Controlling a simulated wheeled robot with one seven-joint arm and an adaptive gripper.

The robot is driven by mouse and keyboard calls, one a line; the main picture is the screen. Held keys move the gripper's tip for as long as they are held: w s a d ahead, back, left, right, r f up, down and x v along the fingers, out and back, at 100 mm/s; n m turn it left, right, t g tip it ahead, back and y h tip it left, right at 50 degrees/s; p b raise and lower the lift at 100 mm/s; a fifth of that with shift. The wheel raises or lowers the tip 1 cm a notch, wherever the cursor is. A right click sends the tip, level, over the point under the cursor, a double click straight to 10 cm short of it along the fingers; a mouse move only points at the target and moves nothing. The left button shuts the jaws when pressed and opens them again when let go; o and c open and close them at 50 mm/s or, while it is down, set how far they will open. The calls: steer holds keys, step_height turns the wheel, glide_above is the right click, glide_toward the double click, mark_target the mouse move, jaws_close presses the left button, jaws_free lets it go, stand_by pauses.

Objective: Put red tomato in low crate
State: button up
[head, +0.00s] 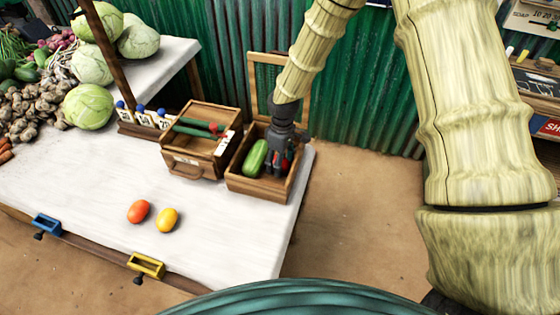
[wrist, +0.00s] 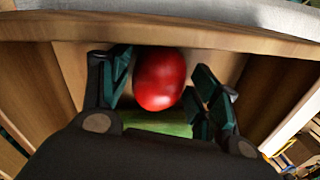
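The low crate (head: 240,184) is a wooden box at the right end of the white table. My gripper (head: 281,160) points down into it. Whether the tomato touches the crate floor cannot be told.
An orange-red tomato (head: 138,211) and a yellow one (head: 167,220) lie on the open table (head: 80,200). Cabbages (head: 89,107) and other produce fill the far left.

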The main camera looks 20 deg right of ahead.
stand_by(0.3)
step_height(320, 180, up, 12)
steer(key=b, duration=0.1)
steer(key=shift+w+d+r+b, duration=0.15)
steer(key=shift+w+d+b, duration=0.2)
steer(key=shift+d, duration=0.05)
steer(key=shift+c, duration=0.2)
stand_by(1.1)
